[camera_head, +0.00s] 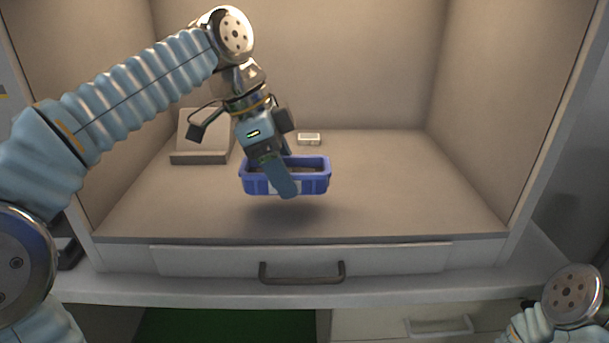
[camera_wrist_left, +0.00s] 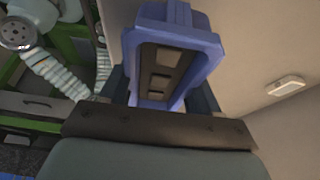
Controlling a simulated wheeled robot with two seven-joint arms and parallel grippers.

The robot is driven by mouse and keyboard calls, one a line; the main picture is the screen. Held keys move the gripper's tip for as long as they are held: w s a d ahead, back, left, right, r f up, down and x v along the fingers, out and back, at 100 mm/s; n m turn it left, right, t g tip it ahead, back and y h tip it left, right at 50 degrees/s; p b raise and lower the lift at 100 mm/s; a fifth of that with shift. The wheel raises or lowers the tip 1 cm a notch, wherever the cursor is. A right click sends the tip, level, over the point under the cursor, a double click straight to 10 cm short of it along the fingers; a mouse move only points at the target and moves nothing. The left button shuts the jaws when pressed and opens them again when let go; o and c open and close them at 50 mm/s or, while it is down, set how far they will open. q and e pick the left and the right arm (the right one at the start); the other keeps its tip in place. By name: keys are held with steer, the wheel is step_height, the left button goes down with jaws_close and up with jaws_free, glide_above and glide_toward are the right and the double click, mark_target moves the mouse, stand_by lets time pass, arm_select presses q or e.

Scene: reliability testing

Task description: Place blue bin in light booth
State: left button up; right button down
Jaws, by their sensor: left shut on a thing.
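The blue bin (camera_head: 316,180) is a small open tray with a pale label on its front. It hangs inside the light booth, a little above the booth floor (camera_head: 400,195), with a shadow under it. My left gripper (camera_head: 284,178) is shut on the bin's wall from above. The light booth is a beige box with a back wall (camera_head: 340,60) and side walls. My right gripper is not in view; only part of that arm shows at the lower right.
A small white object (camera_head: 309,139) lies near the back wall. A drawer with a dark handle (camera_head: 301,272) is below the booth's front edge. The floor's right side is clear.

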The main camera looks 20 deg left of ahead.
mark_target(306, 168)
arm_select(q)
steer(key=shift+w+d, duration=1)
steer(key=shift+d, duration=0.15)
steer(key=shift+w+d+f, duration=0.1)
steer(key=shift+w+d, duration=0.05)
steer(key=shift+d, duration=0.05)
step_height(306, 168, down, 3)
steer(key=shift+f, duration=0.2)
steer(key=o, duration=1.1)
steer(key=p+v, duration=0.1)
steer(key=v, duration=0.6)
steer(key=shift+a+r, duration=0.1)
steer(key=shift+r, duration=0.15)
